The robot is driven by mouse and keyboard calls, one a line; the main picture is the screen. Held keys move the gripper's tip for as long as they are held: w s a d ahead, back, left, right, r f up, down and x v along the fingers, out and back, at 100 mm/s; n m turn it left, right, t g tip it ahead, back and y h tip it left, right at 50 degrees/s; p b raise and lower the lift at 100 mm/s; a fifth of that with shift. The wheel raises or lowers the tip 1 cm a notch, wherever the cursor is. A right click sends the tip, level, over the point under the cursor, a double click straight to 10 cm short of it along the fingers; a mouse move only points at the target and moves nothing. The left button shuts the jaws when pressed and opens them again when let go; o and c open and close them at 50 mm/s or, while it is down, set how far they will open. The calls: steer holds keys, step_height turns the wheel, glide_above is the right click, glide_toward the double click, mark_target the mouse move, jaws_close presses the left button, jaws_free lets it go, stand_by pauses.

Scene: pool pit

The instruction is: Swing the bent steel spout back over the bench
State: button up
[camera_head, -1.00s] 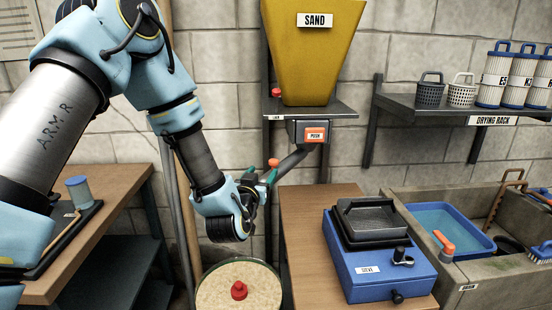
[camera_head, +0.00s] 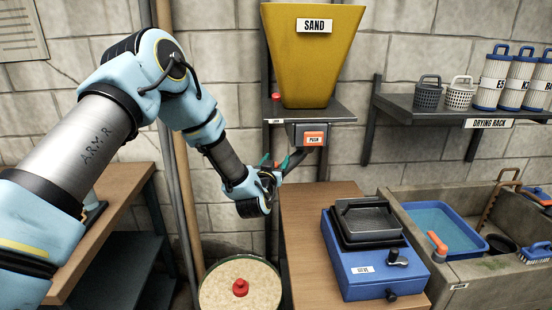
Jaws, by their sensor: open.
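The bent steel spout (camera_head: 297,158) is a dark tube under the yellow SAND hopper (camera_head: 311,60). It comes out by the grey box with the orange PUSH button (camera_head: 314,139) and slants down to the left, toward the sand tub and short of the bench. My gripper (camera_head: 275,162) is open at the spout's lower left end, its teal fingertips showing on either side of a small red spot there. Whether the fingers touch the spout cannot be told. The spout's tip is hidden by my gripper. The wooden bench (camera_head: 301,232) stands below and to the right.
A blue sieve box (camera_head: 372,262) stands on the bench. A round tub of sand with a red knob (camera_head: 240,288) is on the floor, left of the bench. A stone sink (camera_head: 470,275) is at right.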

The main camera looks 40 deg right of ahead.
jaws_close()
stand_by(0.5)
stand_by(0.9)
